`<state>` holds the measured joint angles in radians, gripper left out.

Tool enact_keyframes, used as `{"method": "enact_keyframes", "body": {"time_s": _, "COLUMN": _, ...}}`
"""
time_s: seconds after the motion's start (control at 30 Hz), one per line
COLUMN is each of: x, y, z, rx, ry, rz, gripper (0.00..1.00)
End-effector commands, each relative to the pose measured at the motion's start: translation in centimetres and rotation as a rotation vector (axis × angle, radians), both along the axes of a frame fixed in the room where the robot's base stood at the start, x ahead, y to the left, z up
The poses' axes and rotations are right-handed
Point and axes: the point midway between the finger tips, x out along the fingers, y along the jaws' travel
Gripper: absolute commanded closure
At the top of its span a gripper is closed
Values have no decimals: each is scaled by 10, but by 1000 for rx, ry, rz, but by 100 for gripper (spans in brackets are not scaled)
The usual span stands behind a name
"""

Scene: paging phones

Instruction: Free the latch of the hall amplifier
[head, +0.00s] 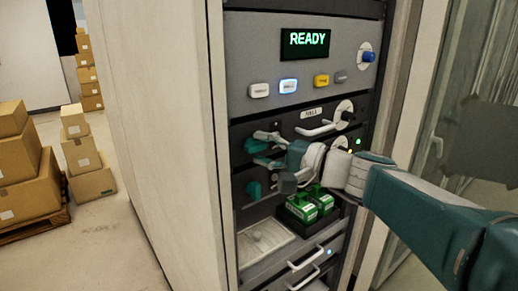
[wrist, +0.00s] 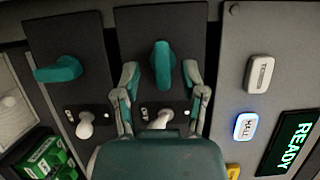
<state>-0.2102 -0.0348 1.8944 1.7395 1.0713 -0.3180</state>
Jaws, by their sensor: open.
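The rack in the head view holds an upper amplifier module (head: 320,120) with a white handle and a small label that seems to read HALL. Its teal latch (wrist: 163,66) lies between my open fingers in the wrist view, lengthwise in that picture; I cannot tell whether they touch it. In the head view this latch (head: 254,146) is at the module's left, partly behind my gripper (head: 266,148). A second teal latch (head: 253,188) is on the module below; in the wrist view it (wrist: 58,70) is turned crosswise to the first.
Above is a grey panel with a READY display (head: 305,43), several buttons and a blue knob (head: 368,56). A blue-lit button (head: 289,85) reads HALL in the wrist view. Green boxes (head: 310,206) sit on a black tray below my gripper. Cartons (head: 30,170) stand at left.

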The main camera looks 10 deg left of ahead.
Motion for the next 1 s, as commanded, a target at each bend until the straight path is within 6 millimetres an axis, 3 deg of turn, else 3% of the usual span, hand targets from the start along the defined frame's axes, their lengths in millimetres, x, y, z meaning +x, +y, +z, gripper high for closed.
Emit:
{"method": "enact_keyframes", "body": {"time_s": 0.5, "x": -29, "y": -91, "z": -2, "rx": -3, "ry": 1, "rz": -3, "gripper": 46}}
{"method": "enact_keyframes", "body": {"time_s": 0.7, "x": -34, "y": -103, "z": -3, "rx": -3, "ry": 2, "rz": -1, "gripper": 46}}
{"method": "enact_keyframes", "body": {"time_s": 1.0, "x": -35, "y": -103, "z": -3, "rx": -7, "ry": 2, "rz": 1, "gripper": 46}}
